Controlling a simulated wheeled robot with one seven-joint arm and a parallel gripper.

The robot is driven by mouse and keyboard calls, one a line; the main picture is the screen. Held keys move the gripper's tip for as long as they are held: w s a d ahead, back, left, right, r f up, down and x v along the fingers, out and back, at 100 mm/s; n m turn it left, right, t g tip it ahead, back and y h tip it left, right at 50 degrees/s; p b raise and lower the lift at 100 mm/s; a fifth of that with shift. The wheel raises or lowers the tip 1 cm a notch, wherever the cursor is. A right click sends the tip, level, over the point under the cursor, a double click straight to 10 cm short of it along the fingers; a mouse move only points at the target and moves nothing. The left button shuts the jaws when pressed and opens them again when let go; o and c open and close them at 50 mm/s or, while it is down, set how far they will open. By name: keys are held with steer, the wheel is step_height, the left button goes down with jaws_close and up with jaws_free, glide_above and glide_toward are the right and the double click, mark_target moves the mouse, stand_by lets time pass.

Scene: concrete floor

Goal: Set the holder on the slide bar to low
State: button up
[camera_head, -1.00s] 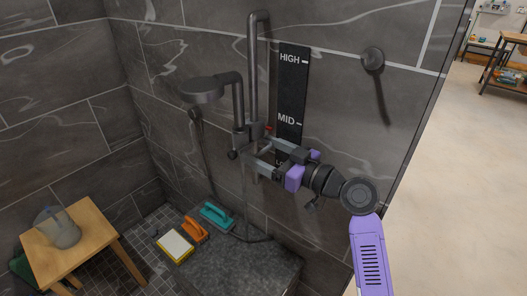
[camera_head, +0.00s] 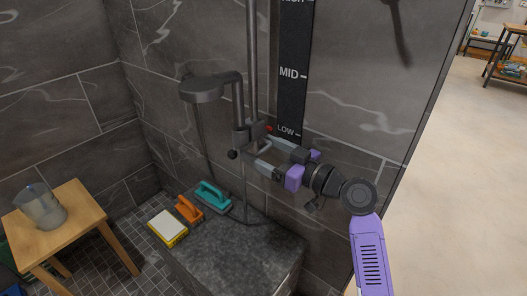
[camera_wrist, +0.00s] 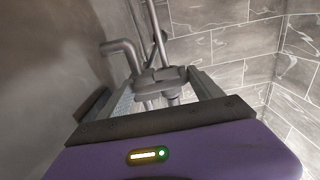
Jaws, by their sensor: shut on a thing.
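The grey holder (camera_head: 241,137) sits on the vertical slide bar (camera_head: 252,60) and carries the shower head (camera_head: 202,89). Its red pointer (camera_head: 268,128) is level with, or very slightly above, the LOW mark on the black scale (camera_head: 291,100). My gripper (camera_head: 256,144) reaches in from the right, shut on the holder. In the wrist view the holder (camera_wrist: 160,80) shows between the two fingers (camera_wrist: 165,92), with the bar (camera_wrist: 157,32) behind it. The exact contact is hard to see.
A stone bench (camera_head: 235,250) stands below, with a teal brush (camera_head: 212,196), an orange one (camera_head: 189,209) and a yellow-white sponge (camera_head: 168,228). A wooden stool (camera_head: 75,222) with a clear pitcher (camera_head: 40,207) is at left. Open floor lies at right.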

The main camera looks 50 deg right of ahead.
steer(key=shift+f, duration=0.45)
steer(key=o, duration=1.9)
steer(key=shift+r, duration=0.15)
steer(key=shift+s, duration=0.1)
steer(key=s, duration=0.7)
steer(key=shift+s+d, duration=0.15)
steer(key=shift+s, duration=0.2)
